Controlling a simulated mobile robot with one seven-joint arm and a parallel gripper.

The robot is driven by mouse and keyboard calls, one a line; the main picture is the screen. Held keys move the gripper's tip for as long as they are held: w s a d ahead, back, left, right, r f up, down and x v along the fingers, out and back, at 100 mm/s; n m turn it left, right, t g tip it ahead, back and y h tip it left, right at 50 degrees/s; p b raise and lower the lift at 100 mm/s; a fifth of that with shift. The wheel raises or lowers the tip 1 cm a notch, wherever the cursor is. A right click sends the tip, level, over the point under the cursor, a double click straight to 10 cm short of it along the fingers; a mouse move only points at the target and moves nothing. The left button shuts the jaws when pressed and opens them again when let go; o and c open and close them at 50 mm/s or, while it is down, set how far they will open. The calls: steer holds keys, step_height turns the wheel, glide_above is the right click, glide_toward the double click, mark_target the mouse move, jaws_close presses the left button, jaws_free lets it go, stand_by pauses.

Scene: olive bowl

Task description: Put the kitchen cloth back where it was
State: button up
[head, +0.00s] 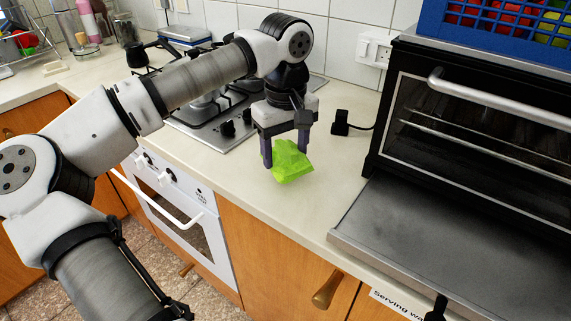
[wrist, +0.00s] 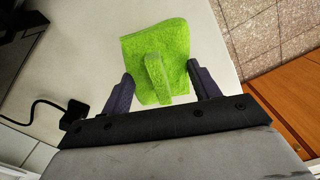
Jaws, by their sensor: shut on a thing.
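The kitchen cloth (head: 292,165) is bright green and crumpled, at the counter's front part between the stove and the oven. In the wrist view the cloth (wrist: 176,40) spreads out beyond the fingertips, with a raised fold standing between the fingers. I cannot tell whether its lower side touches the counter.
A black toaster oven (head: 470,135) with a grey tray jutting forward stands to the right. A gas hob (head: 215,125) lies to the left. A black plug with a cable (head: 341,124) is behind the cloth. The pale counter (head: 325,190) around the cloth is bare.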

mark_target(285, 167)
steer(key=shift+f, duration=2.2)
steer(key=shift+f, duration=0.1)
steer(key=shift+f, duration=0.15)
steer(key=o, duration=0.9)
steer(key=shift+o, duration=0.2)
step_height(285, 167, up, 12)
steer(key=shift+r+b, duration=0.25)
steer(key=shift+b, duration=0.05)
